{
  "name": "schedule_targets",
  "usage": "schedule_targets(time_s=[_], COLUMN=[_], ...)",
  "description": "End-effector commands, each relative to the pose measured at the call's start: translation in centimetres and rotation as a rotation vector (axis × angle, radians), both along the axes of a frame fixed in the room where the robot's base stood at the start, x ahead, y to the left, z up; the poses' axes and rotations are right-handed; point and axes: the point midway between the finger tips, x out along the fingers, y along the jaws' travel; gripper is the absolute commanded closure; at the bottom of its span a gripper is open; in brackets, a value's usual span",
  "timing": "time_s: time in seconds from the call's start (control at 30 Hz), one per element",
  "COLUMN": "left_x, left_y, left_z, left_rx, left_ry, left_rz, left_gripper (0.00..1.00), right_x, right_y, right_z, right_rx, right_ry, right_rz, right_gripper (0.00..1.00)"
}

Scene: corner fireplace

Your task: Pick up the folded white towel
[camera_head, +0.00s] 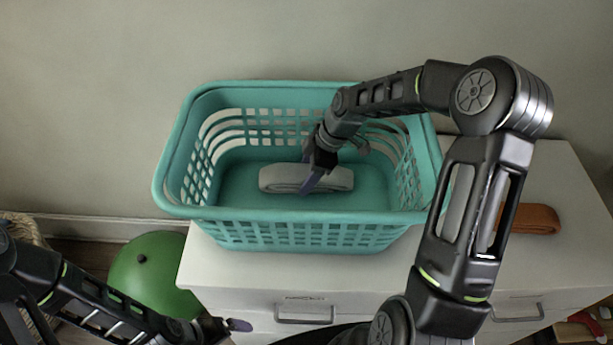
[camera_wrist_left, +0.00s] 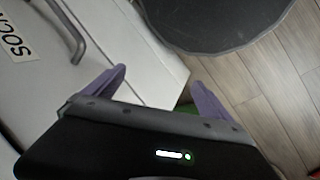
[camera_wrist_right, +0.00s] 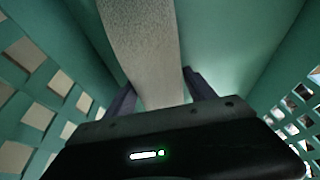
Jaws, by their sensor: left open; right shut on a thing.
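The folded white towel (camera_head: 285,179) lies in the teal laundry basket (camera_head: 300,216), near the middle of its floor. My right gripper (camera_head: 309,186) reaches down into the basket and is shut on the towel. In the right wrist view the towel (camera_wrist_right: 145,50) runs between the two purple fingers of the right gripper (camera_wrist_right: 158,92). I cannot tell whether the towel is clear of the basket floor. My left gripper (camera_head: 240,325) is low at the front of the white dresser. In the left wrist view the left gripper (camera_wrist_left: 160,85) is open and empty.
The basket stands on the white dresser (camera_head: 560,180), against the wall. An orange-brown folded item (camera_head: 530,218) lies on the dresser's right part. A green ball (camera_head: 150,275) is on the floor at left, beside a wicker basket (camera_head: 25,228). Drawer handles (camera_head: 304,314) stick out in front.

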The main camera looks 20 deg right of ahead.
Motion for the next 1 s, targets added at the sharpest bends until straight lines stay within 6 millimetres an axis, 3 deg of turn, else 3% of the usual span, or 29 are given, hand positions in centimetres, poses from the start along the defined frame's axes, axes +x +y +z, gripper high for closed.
schedule_targets(time_s=[0.13, 0.47, 0.63, 1.0], left_x=[0.0, 0.0, 0.1, 0.2], left_y=[0.0, 0.0, 0.0, -0.1], left_z=[0.0, -0.1, -0.5, -1.4], left_rx=[0.000, 0.000, -0.001, -0.004], left_ry=[0.000, 0.000, -0.001, -0.006], left_rz=[0.000, 0.000, -0.001, -0.001], left_gripper=[0.05, 0.05, 0.05, 0.05], right_x=[0.0, 0.1, 0.1, 0.1], right_y=[0.0, 0.0, 0.0, 0.0], right_z=[0.0, 0.5, 2.6, 9.2], right_rx=[0.000, -0.001, -0.002, -0.001], right_ry=[0.000, -0.002, -0.005, -0.003], right_rz=[0.000, 0.000, 0.000, 0.001], right_gripper=[0.86, 0.86, 0.86, 0.86])
